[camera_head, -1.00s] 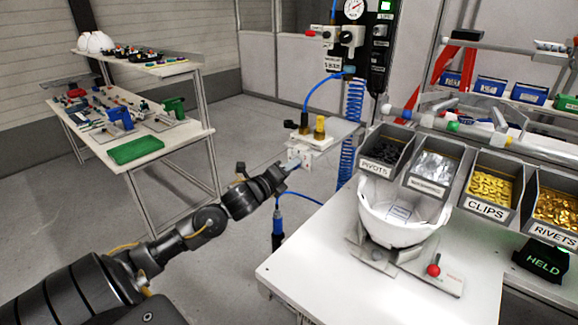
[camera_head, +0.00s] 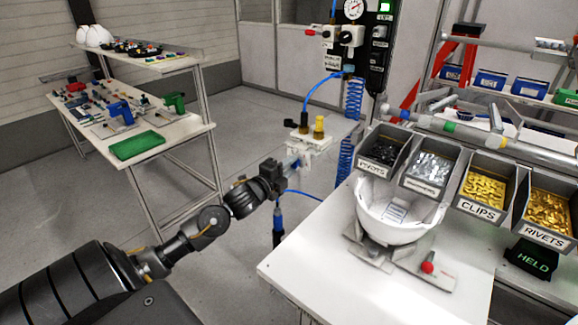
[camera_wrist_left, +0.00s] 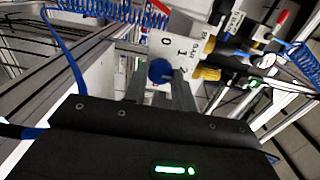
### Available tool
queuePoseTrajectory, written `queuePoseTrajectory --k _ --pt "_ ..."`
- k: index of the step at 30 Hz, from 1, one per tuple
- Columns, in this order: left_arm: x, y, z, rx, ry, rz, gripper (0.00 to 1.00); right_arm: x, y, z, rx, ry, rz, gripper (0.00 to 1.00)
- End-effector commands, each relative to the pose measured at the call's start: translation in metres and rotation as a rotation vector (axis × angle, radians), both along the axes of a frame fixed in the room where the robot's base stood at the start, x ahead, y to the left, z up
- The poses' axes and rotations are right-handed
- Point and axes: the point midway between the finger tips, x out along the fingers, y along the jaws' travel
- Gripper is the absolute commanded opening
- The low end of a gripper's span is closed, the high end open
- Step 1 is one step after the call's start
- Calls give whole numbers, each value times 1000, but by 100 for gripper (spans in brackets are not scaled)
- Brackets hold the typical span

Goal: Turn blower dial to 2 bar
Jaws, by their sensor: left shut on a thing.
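The blower dial (camera_wrist_left: 160,71) is a round blue knob on a white plate (camera_wrist_left: 190,45) marked 0, 1, 2 and BAR in the left wrist view. My left gripper (camera_wrist_left: 163,84) is shut on the dial, with one finger on each side of it. Which mark the dial points to cannot be told. In the head view the left gripper (camera_head: 288,166) is at the front of the white blower unit (camera_head: 309,143), and its fingers and wrist mostly hide the dial there. My right gripper is not in view.
Brass fittings (camera_head: 319,127) stand on top of the unit. Blue hoses (camera_head: 350,160) hang behind and beside it. A workbench (camera_head: 310,270) with a white helmet shell (camera_head: 390,220) and parts bins stands right. A gauge (camera_head: 353,9) is above.

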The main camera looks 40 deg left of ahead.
Motion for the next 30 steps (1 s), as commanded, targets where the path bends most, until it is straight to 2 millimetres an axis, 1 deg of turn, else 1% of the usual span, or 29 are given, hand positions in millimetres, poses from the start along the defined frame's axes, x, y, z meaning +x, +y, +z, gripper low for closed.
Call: queuePoseTrajectory --k 12,13,17,26,30 --pt "0 1 0 -5 0 2 4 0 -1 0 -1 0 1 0" --pt "0 1 0 -5 0 2 30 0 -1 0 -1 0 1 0" --pt "0 1 0 -5 0 1 47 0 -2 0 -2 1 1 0" --pt "-1 0 -1 -4 0 0 48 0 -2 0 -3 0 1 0" --pt "-13 0 -3 -3 2 0 48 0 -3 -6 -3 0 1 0"
